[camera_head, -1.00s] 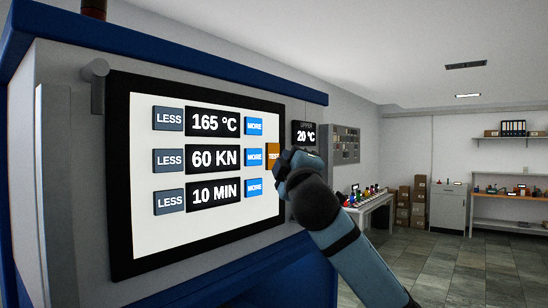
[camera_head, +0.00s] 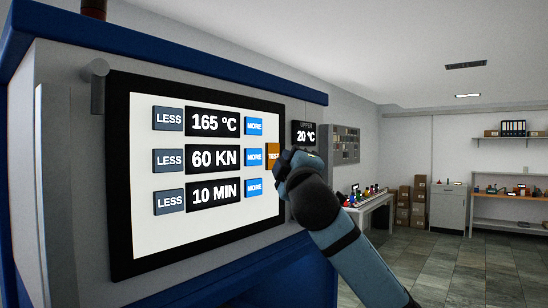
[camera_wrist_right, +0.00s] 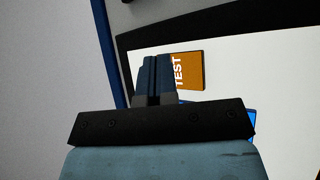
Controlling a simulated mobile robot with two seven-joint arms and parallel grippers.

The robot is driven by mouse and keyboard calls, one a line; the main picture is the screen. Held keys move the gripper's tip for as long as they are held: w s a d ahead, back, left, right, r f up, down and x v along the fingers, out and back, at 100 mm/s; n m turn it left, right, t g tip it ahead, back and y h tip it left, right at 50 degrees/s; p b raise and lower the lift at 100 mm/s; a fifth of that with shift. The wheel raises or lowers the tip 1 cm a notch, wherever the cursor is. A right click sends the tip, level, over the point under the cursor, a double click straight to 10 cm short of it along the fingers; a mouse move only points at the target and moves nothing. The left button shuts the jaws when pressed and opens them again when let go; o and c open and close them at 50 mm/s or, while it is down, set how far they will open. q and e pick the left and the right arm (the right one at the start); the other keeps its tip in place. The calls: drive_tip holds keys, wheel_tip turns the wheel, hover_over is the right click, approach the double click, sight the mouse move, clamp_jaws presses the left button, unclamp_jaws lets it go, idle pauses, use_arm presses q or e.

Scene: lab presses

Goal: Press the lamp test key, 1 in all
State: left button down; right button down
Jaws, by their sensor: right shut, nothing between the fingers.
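The lamp test key is an orange key marked TEST (camera_head: 271,154) at the right edge of the lit screen (camera_head: 162,228). My right gripper (camera_head: 284,160) is at the key's right side in the head view and hides part of it. In the right wrist view the orange key (camera_wrist_right: 187,71) shows just beyond and right of my shut, empty fingers (camera_wrist_right: 154,62). The fingers overlap its left edge in that view. I cannot tell whether they touch it. My left gripper is not in view.
Blue MORE keys (camera_head: 254,157) and grey LESS keys (camera_head: 169,160) flank readouts of 165 °C, 60 KN and 10 MIN. A small display (camera_head: 304,134) reads 20 °C. A bench (camera_head: 372,207), boxes (camera_head: 404,205) and shelves stand farther back, with open floor before them.

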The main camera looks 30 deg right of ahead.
drive_tip(key=shift+w, duration=0.15)
idle(0.3)
drive_tip(key=shift+w+a, duration=0.2)
drive_tip(key=shift+w, duration=0.1)
drive_tip(key=shift+w+a, duration=0.15)
drive_tip(key=shift+w, duration=0.15)
idle(0.6)
drive_tip(key=shift+s, duration=0.15)
drive_tip(key=shift+s+d, duration=0.35)
drive_tip(key=shift+s, duration=0.25)
drive_tip(key=s, duration=0.1)
drive_tip(key=s+d, duration=0.1)
drive_tip(key=s, duration=0.1)
drive_tip(key=s+d, duration=0.1)
drive_tip(key=shift+s, duration=0.3)
